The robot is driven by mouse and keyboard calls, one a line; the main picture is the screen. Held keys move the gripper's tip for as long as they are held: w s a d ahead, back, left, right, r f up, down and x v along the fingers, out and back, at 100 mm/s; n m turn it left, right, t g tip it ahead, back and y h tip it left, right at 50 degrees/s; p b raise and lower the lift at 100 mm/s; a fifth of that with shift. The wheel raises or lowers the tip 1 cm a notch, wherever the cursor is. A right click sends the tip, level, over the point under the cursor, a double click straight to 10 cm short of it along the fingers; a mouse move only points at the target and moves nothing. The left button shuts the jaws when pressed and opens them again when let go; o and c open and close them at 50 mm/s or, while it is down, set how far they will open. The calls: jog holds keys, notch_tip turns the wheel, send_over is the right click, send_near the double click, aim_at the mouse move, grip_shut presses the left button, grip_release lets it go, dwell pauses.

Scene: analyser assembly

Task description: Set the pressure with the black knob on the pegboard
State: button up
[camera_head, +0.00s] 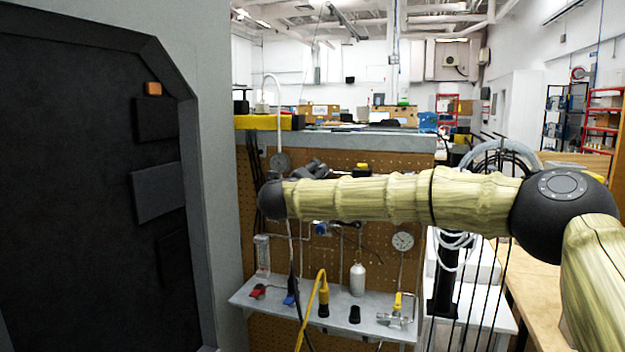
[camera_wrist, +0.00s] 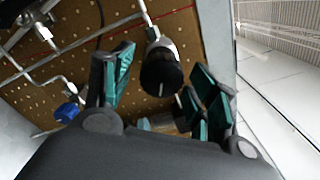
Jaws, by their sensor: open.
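The black knob (camera_wrist: 160,75) shows in the wrist view, on a metal fitting with pipe against the brown pegboard (camera_wrist: 190,35). I see a gap on both sides, and cannot tell how deep the knob sits between the fingers. In the head view the pegboard (camera_head: 385,272) stands behind my arm. The dark gripper (camera_head: 312,170) is partly hidden there by my arm, and I cannot make out the black knob. A round pressure gauge (camera_head: 402,241) hangs on the board.
A blue knob (camera_wrist: 67,112) sits on piping left of the gripper. Below the board, a grey shelf (camera_head: 270,298) bears a white bottle (camera_head: 357,280), a yellow-hosed fitting (camera_head: 323,295) and red and blue valves. A dark panel (camera_head: 90,180) stands at left.

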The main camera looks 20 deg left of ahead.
jog(key=s, duration=1.2)
jog(key=shift+a, duration=0.15)
